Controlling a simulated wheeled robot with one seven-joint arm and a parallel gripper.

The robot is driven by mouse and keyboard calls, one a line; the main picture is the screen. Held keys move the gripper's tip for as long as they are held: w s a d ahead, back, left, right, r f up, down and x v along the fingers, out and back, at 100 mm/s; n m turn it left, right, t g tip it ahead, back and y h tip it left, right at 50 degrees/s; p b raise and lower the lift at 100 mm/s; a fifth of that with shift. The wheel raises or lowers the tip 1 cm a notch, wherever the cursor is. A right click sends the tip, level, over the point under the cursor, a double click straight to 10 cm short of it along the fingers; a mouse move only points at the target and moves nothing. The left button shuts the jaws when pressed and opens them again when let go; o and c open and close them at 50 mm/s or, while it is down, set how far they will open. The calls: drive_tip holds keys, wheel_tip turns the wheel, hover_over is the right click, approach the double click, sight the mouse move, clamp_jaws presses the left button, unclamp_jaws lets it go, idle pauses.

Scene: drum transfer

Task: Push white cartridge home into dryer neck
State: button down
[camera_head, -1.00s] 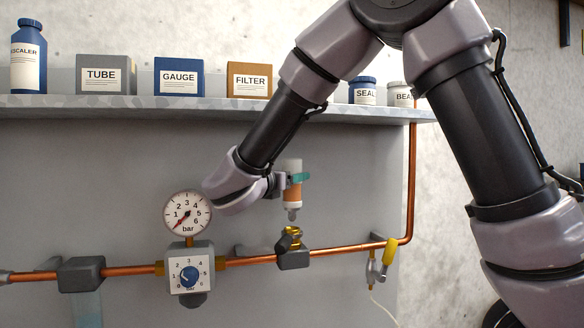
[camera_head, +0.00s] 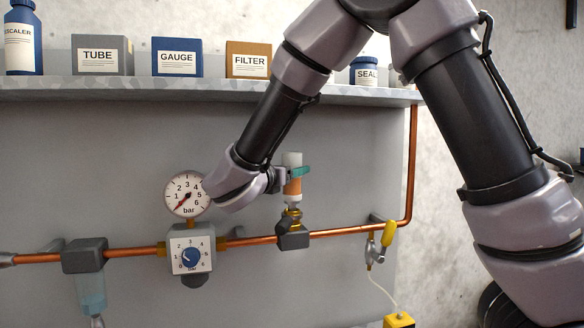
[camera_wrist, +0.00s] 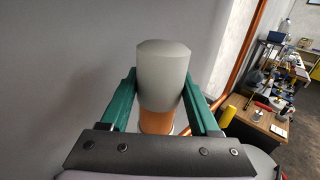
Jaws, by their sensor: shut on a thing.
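The white cartridge (camera_head: 292,161) with an orange band stands upright in my gripper (camera_head: 293,172), whose teal fingers are closed on it. In the wrist view the cartridge (camera_wrist: 164,75) sits between the two green fingers of my gripper (camera_wrist: 162,95), with its pale rounded top toward the camera. The dryer neck (camera_head: 291,222) is the brass fitting on a dark block on the copper pipe. The cartridge's lower end is right at the top of the neck and in line with it. How deep it sits inside cannot be told.
A pressure gauge (camera_head: 186,194) and a regulator (camera_head: 191,255) stand just left of the neck. A yellow-handled valve (camera_head: 384,242) is to the right. The copper pipe (camera_head: 345,231) runs along the wall. A shelf (camera_head: 130,89) with boxes and bottles is above.

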drive_tip(key=shift+f, duration=0.95)
drive_tip(key=shift+f, duration=0.1)
drive_tip(key=shift+c, duration=0.2)
unclamp_jaws()
drive_tip(key=shift+s, duration=0.1)
drive_tip(key=v, duration=1)
drive_tip(key=shift+s+a, duration=0.15)
drive_tip(key=shift+s, duration=0.15)
